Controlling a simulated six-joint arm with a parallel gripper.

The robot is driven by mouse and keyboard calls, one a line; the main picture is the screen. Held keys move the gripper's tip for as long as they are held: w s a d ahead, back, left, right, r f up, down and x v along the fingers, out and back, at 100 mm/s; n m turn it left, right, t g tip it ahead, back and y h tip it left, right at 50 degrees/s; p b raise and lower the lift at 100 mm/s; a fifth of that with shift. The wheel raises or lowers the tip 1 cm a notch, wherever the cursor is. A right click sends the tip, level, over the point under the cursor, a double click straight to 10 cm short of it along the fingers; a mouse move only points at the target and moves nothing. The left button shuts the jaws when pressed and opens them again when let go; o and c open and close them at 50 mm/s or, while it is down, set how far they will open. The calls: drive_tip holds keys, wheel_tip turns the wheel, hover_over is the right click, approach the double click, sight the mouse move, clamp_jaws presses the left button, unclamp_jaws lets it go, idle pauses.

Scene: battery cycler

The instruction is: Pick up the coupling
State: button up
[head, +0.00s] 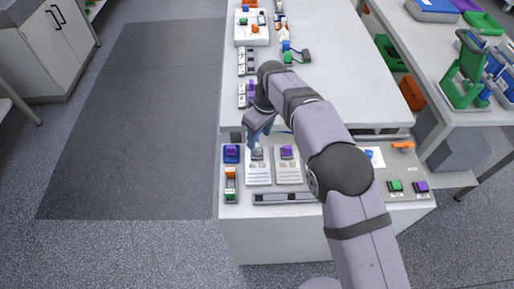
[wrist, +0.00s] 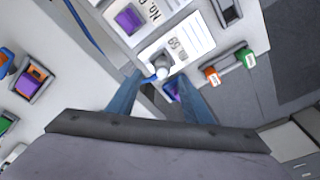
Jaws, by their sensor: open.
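A small grey, rounded piece, apparently the coupling (head: 257,153), stands on a white printed card near the left of the front bench. It also shows in the wrist view (wrist: 161,70), with a pale round top. My gripper (head: 259,138) reaches down over it from above. In the wrist view the two blue fingers of my gripper (wrist: 160,80) are spread, with the grey piece near and between their tips. I cannot tell whether either finger touches it. The head view partly hides the fingers behind the wrist.
A purple block (head: 231,151) in a blue holder is just left of the card. Another purple block (head: 287,152) sits on the neighbouring card to the right. An orange and green pair (head: 230,185) stands at the front left. A long dark slotted bar (head: 285,198) lies in front.

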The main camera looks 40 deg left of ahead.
sight(257, 145)
drive_tip(key=shift+s+a+f+p, duration=0.15)
drive_tip(key=shift+f+p, duration=0.45)
drive_tip(key=shift+f, duration=0.35)
drive_tip(key=shift+s+a+f+p, duration=0.1)
drive_tip(key=shift+f+p, duration=0.45)
drive_tip(key=shift+f, duration=1.2)
clamp_jaws()
